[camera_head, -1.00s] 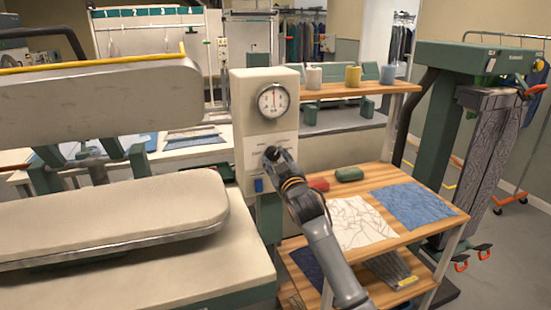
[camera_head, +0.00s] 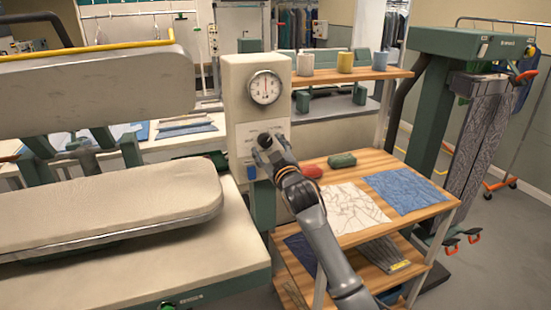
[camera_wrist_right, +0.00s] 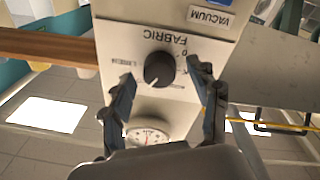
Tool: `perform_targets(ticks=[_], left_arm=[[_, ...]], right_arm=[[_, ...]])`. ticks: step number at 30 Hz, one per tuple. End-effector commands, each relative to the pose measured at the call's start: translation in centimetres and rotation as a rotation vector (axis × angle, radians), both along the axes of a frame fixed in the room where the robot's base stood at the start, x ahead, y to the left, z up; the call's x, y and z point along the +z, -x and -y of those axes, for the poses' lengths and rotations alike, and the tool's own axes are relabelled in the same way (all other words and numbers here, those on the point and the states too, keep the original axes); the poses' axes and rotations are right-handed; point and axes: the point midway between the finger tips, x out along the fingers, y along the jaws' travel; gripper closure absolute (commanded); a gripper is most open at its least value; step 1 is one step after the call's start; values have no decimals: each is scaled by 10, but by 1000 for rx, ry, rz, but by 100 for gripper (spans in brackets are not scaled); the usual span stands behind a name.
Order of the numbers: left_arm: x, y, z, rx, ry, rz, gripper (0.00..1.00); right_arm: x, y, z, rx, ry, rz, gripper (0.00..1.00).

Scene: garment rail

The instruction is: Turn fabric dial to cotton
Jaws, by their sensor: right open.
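The fabric dial (camera_wrist_right: 159,69) is a round black knob on a pale control panel (camera_head: 244,157). The wrist view shows the panel upside down, with the word FABRIC beside the dial and a small label, seemingly LINEN, to its left. My right gripper (camera_wrist_right: 161,80) is open, with one finger on each side of the dial and visible gaps between. In the head view my right gripper (camera_head: 267,150) is at the panel, partly covering it. My left gripper is not in view.
A round gauge (camera_head: 265,88) is above the dial and a blue switch (camera_head: 251,173) below. A pressing machine with a padded board (camera_head: 110,205) stands left. A wooden shelf unit (camera_head: 335,168) with folded cloths stands right, under my right arm.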

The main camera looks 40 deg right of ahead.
Motion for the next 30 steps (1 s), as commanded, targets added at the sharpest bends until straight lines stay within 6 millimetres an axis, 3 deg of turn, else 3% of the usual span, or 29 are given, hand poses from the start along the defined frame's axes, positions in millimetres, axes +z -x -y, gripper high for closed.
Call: perform_targets(ticks=[15, 21, 30], left_arm=[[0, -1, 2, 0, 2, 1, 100], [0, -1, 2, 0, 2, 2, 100], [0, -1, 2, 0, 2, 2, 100]], right_arm=[[-9, 91, -25, 1, -2, -2, 39], [-9, 105, -29, 0, -1, -1, 39], [-9, 106, -29, 0, -1, -1, 39]])
